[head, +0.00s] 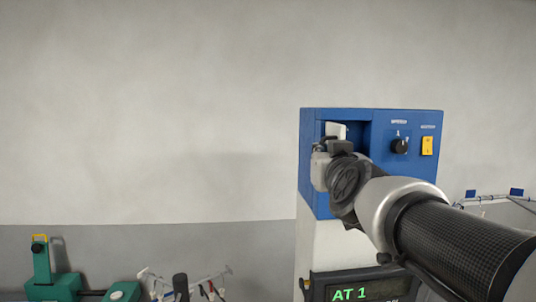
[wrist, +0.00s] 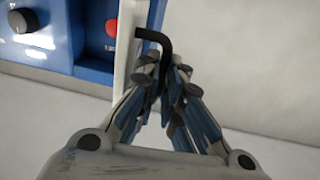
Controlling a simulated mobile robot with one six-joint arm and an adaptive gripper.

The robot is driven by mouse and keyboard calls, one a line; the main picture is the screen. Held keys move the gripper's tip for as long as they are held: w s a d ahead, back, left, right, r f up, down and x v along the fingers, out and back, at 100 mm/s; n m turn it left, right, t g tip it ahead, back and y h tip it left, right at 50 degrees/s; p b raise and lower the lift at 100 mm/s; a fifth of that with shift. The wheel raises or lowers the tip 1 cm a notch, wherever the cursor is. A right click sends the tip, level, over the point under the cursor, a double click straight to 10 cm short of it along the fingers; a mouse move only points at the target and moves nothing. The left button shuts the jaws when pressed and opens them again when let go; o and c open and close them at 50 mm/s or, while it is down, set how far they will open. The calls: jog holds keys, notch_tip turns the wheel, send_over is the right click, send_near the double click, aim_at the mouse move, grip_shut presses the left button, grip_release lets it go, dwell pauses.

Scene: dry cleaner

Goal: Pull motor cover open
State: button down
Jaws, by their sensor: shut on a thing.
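The blue machine cabinet (head: 370,122) stands against the wall at the right in the head view. The motor cover (head: 337,129) shows as a pale panel in the recess at its upper left; how far it stands open is hard to tell. In the wrist view the cover (wrist: 128,45) is a narrow white strip seen nearly edge-on. A black bent handle (wrist: 153,36) sticks out from it. My gripper (wrist: 164,85) is shut on the handle. In the head view my gripper (head: 322,168) is at the recess, and my wrist hides part of it.
A black knob (head: 400,146) and a yellow switch (head: 428,146) sit right of the recess. A red button (wrist: 112,28) shows beside the cover. A display (head: 362,290) reads "AT 1". Green equipment (head: 42,275) and hangers (head: 205,285) stand lower left. The wall area left of the cabinet is clear.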

jog(key=shift+f, duration=0.1)
jog(key=c, duration=1.7)
grip_release()
jog(key=s, duration=1.2)
jog(key=shift+a, duration=0.2)
